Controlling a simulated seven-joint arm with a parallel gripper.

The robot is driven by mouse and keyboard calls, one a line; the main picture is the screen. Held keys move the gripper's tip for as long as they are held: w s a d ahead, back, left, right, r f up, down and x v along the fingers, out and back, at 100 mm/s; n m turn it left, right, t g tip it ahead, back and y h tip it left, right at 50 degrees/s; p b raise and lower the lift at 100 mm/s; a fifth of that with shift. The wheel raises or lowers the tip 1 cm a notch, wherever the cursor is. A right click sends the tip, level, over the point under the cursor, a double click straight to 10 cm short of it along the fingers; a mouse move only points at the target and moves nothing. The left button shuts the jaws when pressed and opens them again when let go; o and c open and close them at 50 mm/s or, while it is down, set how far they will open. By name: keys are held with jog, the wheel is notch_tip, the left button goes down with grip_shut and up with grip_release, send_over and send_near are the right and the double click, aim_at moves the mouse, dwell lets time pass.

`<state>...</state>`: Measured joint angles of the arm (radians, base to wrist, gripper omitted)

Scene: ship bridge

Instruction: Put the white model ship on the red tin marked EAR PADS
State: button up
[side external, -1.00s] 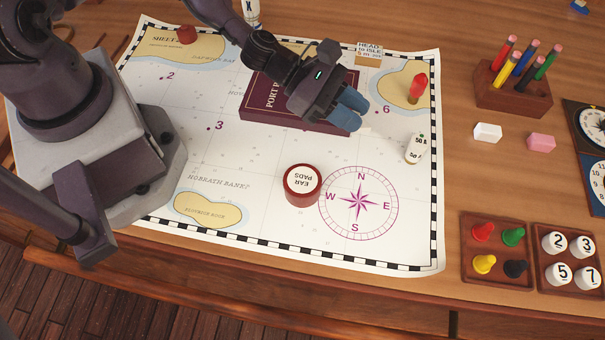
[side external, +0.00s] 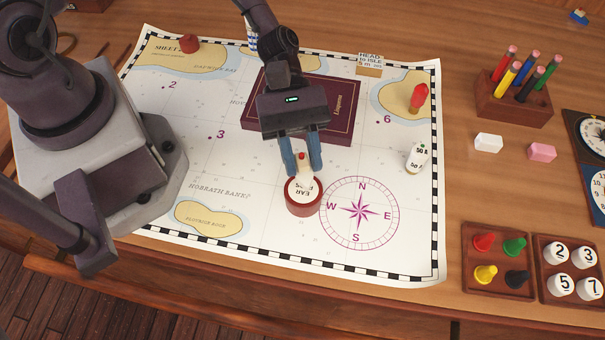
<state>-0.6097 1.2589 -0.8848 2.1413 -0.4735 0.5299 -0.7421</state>
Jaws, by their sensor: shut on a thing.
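The red tin (side external: 303,208) with a white lid label, partly readable as EAR, stands upright on the chart, left of the compass rose. My gripper (side external: 302,168) is above the tin's far edge, pointing down, with its blue fingers shut on the white model ship (side external: 301,165). Only a small pale part of the ship with a red spot shows between the fingers.
A dark red book (side external: 340,110) lies behind the gripper. A pencil block (side external: 514,100) and trays of pegs (side external: 498,285) and numbered discs (side external: 570,292) are farther right. The chart (side external: 270,235) around the tin is clear.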

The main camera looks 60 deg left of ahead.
aim_at(302, 175)
jog(key=shift+f, duration=2.4)
jog(key=o, duration=0.9)
